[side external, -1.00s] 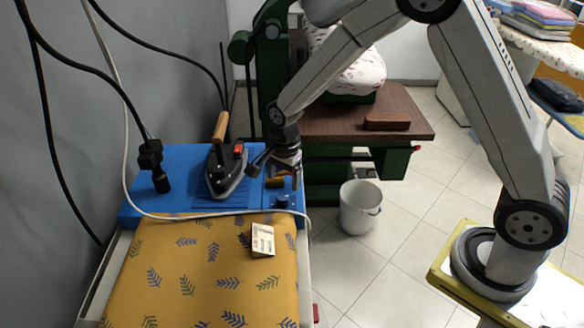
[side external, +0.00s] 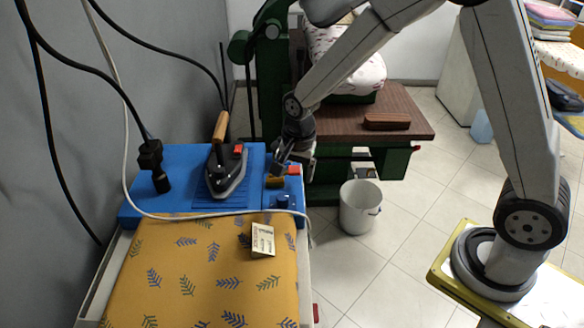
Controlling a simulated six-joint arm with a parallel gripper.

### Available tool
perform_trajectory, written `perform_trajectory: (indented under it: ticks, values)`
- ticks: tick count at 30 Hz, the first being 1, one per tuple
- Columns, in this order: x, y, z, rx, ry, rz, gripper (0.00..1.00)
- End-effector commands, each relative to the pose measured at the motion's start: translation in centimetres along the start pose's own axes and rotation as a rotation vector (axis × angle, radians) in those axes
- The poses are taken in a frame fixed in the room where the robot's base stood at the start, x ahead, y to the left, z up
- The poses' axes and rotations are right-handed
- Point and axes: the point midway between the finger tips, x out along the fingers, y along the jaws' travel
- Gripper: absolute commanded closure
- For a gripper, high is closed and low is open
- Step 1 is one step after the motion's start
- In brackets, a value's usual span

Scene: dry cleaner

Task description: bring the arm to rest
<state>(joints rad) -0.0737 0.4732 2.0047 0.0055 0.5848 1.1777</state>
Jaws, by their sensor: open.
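My gripper (side external: 292,160) is at the right rear of the blue station top (side external: 208,205), right of the iron, with its jaws open. I see nothing held between its fingers. The grey iron (side external: 227,172) with a wooden handle rests on the blue top. Small yellow and red parts (side external: 276,182) sit on the blue top just below my gripper. A small paper tag (side external: 262,240) lies on the yellow leaf-patterned board (side external: 190,280). My arm reaches in from its base at the lower right.
A white cable (side external: 170,215) runs across the board's rear edge. Black cables hang at the left. A white bucket (side external: 360,208) stands on the tiled floor. A green press (side external: 350,132) with a brown wooden top is behind my arm. The floor (side external: 390,270) between board and base is clear.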

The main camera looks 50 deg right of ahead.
Motion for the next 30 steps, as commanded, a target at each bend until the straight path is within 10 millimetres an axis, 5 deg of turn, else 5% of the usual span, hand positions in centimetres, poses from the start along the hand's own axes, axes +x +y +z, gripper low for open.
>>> perform_trajectory:
  ticks: [21, 30]
  values:
    - [-4.2, 11.2, 2.5, -0.934, 0.113, -0.076, 0.16]
    - [-4.4, 13.2, 3.1, -1.103, 0.142, -0.077, 0.16]
